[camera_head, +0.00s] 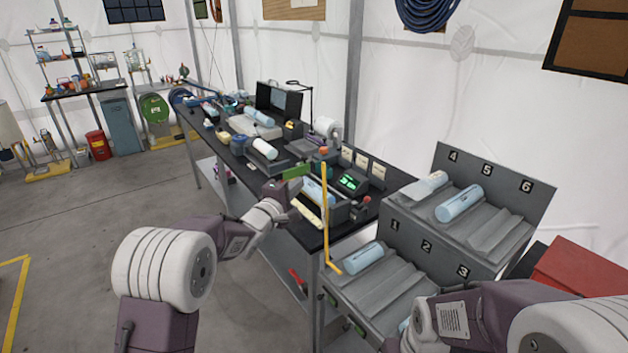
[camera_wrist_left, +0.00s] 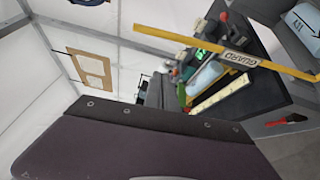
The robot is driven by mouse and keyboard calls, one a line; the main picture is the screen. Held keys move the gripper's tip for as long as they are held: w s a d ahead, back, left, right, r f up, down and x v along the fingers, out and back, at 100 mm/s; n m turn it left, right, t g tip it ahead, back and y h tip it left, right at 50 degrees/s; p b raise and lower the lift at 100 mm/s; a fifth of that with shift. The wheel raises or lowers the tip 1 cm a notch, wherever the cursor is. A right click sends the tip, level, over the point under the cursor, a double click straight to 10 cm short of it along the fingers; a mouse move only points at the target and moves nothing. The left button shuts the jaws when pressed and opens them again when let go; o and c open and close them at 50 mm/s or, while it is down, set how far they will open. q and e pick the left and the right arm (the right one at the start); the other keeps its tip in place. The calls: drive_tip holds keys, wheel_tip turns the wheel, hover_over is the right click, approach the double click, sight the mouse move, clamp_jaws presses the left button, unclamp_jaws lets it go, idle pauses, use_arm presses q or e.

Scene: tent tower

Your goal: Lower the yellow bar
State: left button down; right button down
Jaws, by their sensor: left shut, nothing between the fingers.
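The yellow bar (camera_head: 325,215) stands upright at the near end of the long black workbench, its lower end bending toward the grey rack. My left gripper (camera_head: 288,188) is shut and empty. It appears left of the bar in the picture, by the bench's front edge, apart from the bar. Its fingertips are small and hard to make out. My right arm shows at the bottom right, but its gripper is out of the picture.
A grey numbered rack (camera_head: 400,240) with light-blue cylinders stands right of the bar. A machine with a green display (camera_head: 350,182) sits on the bench behind it. A red box (camera_head: 580,270) is at the far right.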

use_arm(q)
drive_tip(key=d, duration=0.3)
drive_tip(key=w+d, duration=0.1)
drive_tip(key=d, duration=0.1)
drive_tip(key=shift+w+r+p, duration=0.1)
drive_tip(key=shift+r+p, duration=0.15)
drive_tip(key=shift+p, duration=0.1)
